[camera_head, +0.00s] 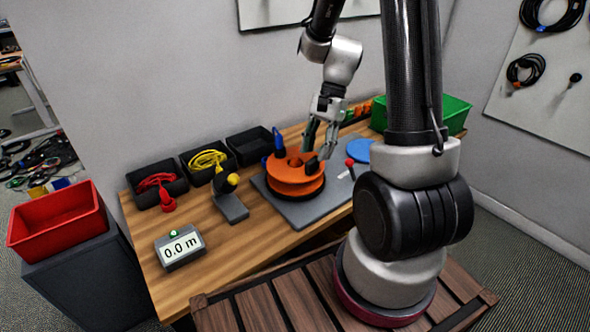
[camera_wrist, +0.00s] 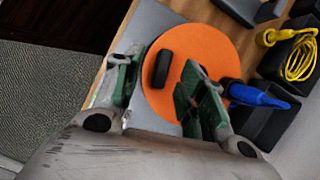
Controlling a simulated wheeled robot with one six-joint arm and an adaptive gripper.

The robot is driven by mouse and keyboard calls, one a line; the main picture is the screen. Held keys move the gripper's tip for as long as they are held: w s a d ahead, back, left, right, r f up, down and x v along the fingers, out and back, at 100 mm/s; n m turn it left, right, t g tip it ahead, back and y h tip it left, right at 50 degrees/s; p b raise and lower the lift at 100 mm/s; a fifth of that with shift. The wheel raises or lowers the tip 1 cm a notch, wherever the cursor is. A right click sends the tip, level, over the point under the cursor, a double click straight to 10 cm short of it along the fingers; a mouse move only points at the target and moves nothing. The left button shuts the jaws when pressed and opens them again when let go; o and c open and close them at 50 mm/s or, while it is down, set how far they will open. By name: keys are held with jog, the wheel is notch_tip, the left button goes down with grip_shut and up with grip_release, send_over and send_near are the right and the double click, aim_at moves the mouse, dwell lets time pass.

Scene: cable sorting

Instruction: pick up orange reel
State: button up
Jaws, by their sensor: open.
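The orange reel (camera_head: 296,178) lies flat on a grey plate (camera_head: 303,211) on the wooden bench. In the wrist view the reel (camera_wrist: 224,52) shows its round orange face with a dark upright knob (camera_wrist: 161,69) on it. My gripper (camera_head: 320,150) is open above the right part of the reel in the head view. In the wrist view my gripper (camera_wrist: 158,90) has its two green-padded fingers apart, one over the reel's face and one beyond its edge. Whether a finger touches the reel cannot be told.
Black bins with red cable (camera_head: 157,183) and yellow cable (camera_head: 208,160) stand at the left, near a yellow-tipped stand (camera_head: 231,201) and a meter (camera_head: 180,246). A red-knobbed lever (camera_head: 350,167) and blue disc (camera_head: 358,150) are right.

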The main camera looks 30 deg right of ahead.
aim_at(313, 159)
jog(key=x, duration=0.4)
jog(key=shift+w+f, duration=0.1)
jog(key=shift+w, duration=0.1)
grip_shut()
